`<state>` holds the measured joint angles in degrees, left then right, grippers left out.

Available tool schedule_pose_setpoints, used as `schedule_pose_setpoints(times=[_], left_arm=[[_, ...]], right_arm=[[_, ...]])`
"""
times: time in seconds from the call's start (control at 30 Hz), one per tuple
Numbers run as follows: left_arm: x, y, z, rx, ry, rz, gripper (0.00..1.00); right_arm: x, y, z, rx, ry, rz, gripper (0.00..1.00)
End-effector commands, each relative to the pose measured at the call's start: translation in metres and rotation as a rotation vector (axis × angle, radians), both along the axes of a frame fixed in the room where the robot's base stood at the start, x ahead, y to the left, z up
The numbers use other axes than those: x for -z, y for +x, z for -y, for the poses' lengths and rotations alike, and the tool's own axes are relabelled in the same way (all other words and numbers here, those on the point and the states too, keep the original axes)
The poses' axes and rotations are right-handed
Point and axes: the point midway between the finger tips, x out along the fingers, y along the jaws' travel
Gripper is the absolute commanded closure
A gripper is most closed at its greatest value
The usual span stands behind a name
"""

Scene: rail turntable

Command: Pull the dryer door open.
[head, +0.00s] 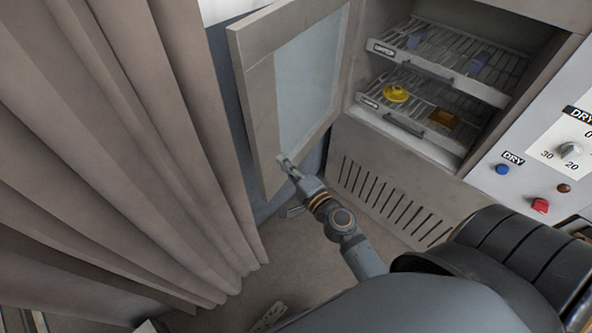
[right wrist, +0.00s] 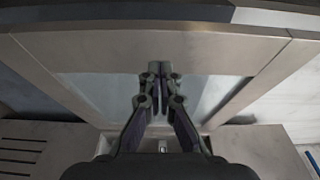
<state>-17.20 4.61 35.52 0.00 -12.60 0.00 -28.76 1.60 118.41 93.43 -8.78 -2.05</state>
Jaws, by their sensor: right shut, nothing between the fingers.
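The dryer door (head: 262,120), a beige frame around a glass pane (head: 305,85), stands swung wide open to the left of the cabinet. It also shows in the right wrist view (right wrist: 110,48), spanning the picture in front of the fingers. My right gripper (head: 284,162) is shut and empty, at the inner face of the door near its lower edge. In the right wrist view its fingertips (right wrist: 160,68) are together in front of the pane and frame; I cannot tell whether they touch. The door handle cannot be made out. My left gripper is not in view.
The open dryer holds an upper wire rack (head: 450,55) and a lower one (head: 425,108), with a yellow piece (head: 396,94) on the lower. A vented panel (head: 385,180) is below. A control panel (head: 560,150) stands right; a curtain (head: 130,130) hangs left.

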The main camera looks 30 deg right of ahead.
Motion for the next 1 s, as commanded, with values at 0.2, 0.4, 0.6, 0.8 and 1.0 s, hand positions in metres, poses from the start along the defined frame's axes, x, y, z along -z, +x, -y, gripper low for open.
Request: schedule_pose_setpoints(times=[0.2, 0.4, 0.6, 0.8, 1.0], left_arm=[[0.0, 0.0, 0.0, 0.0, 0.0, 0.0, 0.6], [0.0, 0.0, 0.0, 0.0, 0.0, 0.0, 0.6], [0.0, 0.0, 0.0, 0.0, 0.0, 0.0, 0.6], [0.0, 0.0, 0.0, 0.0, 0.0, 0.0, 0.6], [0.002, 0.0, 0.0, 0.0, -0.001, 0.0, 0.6]], right_arm=[[0.0, -0.027, 0.005, -0.001, 0.001, 0.0, 1.0], [0.0, -0.039, 0.007, 0.0, 0.0, 0.0, 1.0], [0.0, -0.041, 0.007, 0.001, 0.0, 0.001, 1.0], [0.0, -0.041, 0.007, 0.001, 0.0, 0.001, 1.0], [0.049, -0.041, 0.008, -0.009, -0.104, -0.074, 1.0]])
